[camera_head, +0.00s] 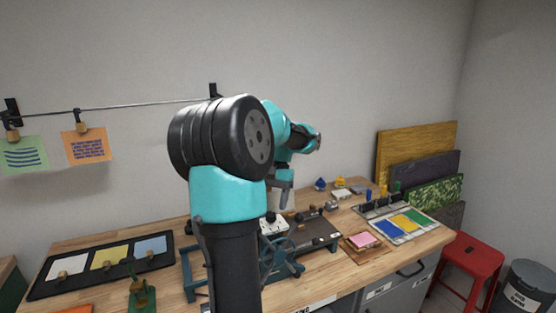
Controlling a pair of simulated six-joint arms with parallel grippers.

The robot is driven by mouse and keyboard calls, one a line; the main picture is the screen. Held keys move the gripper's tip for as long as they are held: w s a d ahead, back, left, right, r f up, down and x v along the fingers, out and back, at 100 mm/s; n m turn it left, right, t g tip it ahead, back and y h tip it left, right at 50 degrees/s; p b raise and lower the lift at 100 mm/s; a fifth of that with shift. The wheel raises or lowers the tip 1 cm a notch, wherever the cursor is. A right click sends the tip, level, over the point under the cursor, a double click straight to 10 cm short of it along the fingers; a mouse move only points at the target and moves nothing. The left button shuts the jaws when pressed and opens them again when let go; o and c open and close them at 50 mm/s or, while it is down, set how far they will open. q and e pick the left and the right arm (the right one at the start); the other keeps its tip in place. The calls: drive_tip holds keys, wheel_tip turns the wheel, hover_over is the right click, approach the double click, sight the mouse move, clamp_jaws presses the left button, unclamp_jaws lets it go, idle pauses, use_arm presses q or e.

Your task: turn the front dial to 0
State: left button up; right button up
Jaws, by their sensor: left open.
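My left arm, teal and black, rises through the middle of the camera_head view and hides part of the workbench. My left gripper (287,203) hangs over the middle of the bench, pointing down, and is open with nothing seen between its fingers. Just below it stands a small white box (272,226) with dark marks on its face. It may carry the front dial, but the dial and its setting are too small to read. I cannot tell whether the gripper touches the box. My right gripper is not in view.
A teal framed device with a wheel (284,262) stands at the bench front. Right are a pink pad (365,240), a tray of coloured panels (432,222) and a red stool (474,258).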

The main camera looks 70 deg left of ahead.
use_arm(q)
drive_tip(key=v, duration=1.4)
drive_tip(key=shift+w, duration=0.1)
drive_tip(key=w+d+f+m+t, duration=0.1)
drive_tip(key=w+d+f, duration=0.3)
drive_tip(key=w+f, duration=0.75)
drive_tip(key=w+d+f+m+t, duration=0.15)
drive_tip(key=w+d+f, duration=0.35)
drive_tip(key=w+f, duration=0.65)
drive_tip(key=w+d+f, duration=0.2)
drive_tip(key=d+f, duration=0.6)
drive_tip(key=f, duration=0.5)
drive_tip(key=d+f+m, duration=0.2)
drive_tip(key=d+f, duration=0.7)
drive_tip(key=f, duration=0.1)
drive_tip(key=s+d+f+m, duration=0.1)
drive_tip(key=s+d+f, duration=0.6)
drive_tip(key=d, duration=0.3)
drive_tip(key=s+d+f+m+t, duration=0.1)
drive_tip(key=s+d+f+m, duration=0.1)
drive_tip(key=s+d+f, duration=0.4)
drive_tip(key=d+f, duration=0.1)
drive_tip(key=d, duration=0.4)
drive_tip(key=shift+s+f, duration=0.2)
drive_tip(key=shift+s, duration=0.15)
